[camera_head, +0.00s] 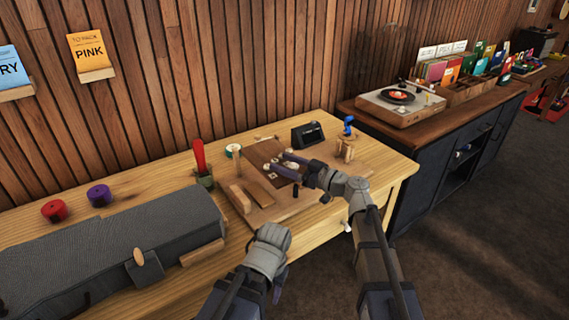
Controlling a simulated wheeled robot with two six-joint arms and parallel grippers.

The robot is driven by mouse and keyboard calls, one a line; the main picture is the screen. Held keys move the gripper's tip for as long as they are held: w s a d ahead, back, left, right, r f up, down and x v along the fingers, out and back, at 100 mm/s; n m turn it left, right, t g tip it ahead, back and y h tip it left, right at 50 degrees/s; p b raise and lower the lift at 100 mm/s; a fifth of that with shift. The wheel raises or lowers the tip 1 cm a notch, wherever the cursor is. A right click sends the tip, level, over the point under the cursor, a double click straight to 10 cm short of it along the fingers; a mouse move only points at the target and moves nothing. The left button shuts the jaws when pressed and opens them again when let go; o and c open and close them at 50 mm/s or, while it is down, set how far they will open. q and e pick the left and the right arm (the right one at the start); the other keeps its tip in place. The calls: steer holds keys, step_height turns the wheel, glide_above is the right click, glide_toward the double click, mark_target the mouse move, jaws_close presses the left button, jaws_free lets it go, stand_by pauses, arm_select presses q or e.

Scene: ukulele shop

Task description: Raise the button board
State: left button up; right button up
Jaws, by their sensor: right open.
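A dark brown board (283,172) with small pale spots, which looks like the button board, sits tilted on a wooden base (277,211) on the workbench. My right gripper (273,162) is open over it, its two fingers reaching left across the board. They hide part of it, and I cannot tell whether they touch it. My left arm comes in at the bottom centre, with its grey wrist (268,250) near the bench's front edge. Its fingers cannot be made out.
A long grey case (150,240) fills the left of the bench, with red (54,210) and purple (99,195) rolls behind it. A red-handled tool (200,160), a small black display (308,134) and a wooden stand with a blue item (348,130) surround the base. A turntable (400,100) stands right.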

steer(key=shift+a, duration=0.1)
jaws_close()
stand_by(0.6)
stand_by(0.8)
